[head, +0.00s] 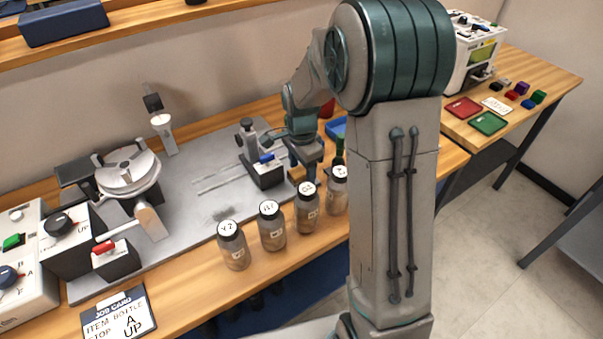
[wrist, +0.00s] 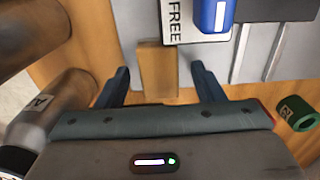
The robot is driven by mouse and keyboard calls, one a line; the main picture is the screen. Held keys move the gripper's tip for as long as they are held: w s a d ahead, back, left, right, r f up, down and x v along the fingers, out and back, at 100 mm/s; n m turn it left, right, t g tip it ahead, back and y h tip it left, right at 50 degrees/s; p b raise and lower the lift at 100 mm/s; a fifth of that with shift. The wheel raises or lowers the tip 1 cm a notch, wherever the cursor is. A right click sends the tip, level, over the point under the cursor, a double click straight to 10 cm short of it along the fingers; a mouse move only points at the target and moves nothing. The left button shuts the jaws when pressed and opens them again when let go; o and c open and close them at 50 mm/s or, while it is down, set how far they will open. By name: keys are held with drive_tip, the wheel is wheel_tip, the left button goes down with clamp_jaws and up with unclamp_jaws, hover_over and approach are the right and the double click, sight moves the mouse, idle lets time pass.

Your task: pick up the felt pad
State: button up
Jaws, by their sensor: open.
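A tan rectangular block, which looks like the felt pad (wrist: 157,72), lies at the grey plate's edge in the wrist view. In the head view a small tan piece (head: 297,174) shows beside my gripper, partly hidden. My gripper (wrist: 159,76) is open, with one dark finger on each side of the block and a gap to both. Nothing is held. In the head view my gripper (head: 305,165) is low over the plate's right part, its fingertips hard to make out.
Several labelled bottles (head: 271,228) stand in a row in front of my gripper. A blue-switched box (head: 265,170) marked FREE in the wrist view is close by on its left. A green cylinder (wrist: 295,112) lies at right in the wrist view. Red and green trays (head: 488,123) are far right.

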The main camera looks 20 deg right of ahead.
sight(302, 169)
drive_tip(key=c, duration=1.1)
drive_tip(key=shift+o, duration=0.2)
drive_tip(key=shift+r, duration=0.1)
wheel_tip(302, 169, up, 10)
drive_tip(key=shift+o, duration=0.8)
drive_tip(key=shift+p, duration=0.3)
drive_tip(key=shift+c, duration=0.4)
